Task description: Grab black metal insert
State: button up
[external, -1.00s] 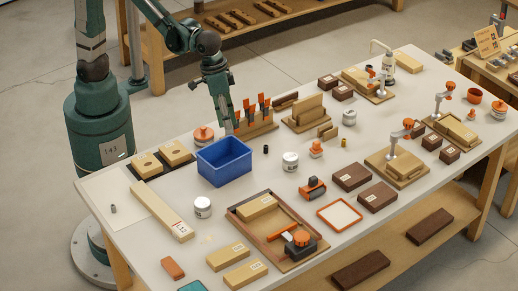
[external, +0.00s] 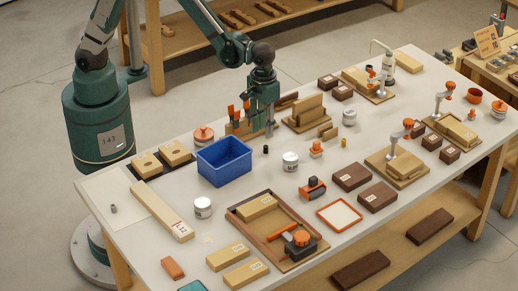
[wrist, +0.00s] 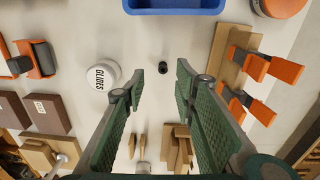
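The black metal insert (external: 266,149) is a small dark cylinder standing on the white bench top, right of the blue bin. In the wrist view the insert (wrist: 163,67) lies just past the fingertips, roughly midway between them. My gripper (external: 269,133) is above the bench, close behind the insert in the external view. In the wrist view my gripper (wrist: 160,80) is open, its two green fingers wide apart with nothing between them. The insert is fully visible in both views.
The blue bin (external: 224,161) stands left of the insert. A white round container (external: 290,162) is close on its right. A wooden rack with orange-handled tools (external: 232,120) stands behind. A brass piece (external: 343,142) and a grey piece (external: 114,209) stand farther off.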

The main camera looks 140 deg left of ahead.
aim_at(266, 146)
jog(key=shift+s+a+f, duration=0.25)
jog(key=shift+a+f, duration=0.35)
jog(key=shift+a, duration=0.1)
jog(key=shift+f, duration=0.1)
jog(key=shift+f, duration=1.2)
jog(key=shift+d+f+b, duration=0.1)
jog(key=shift+f+b, duration=0.3)
jog(key=shift+f, duration=2.2)
grip_shut()
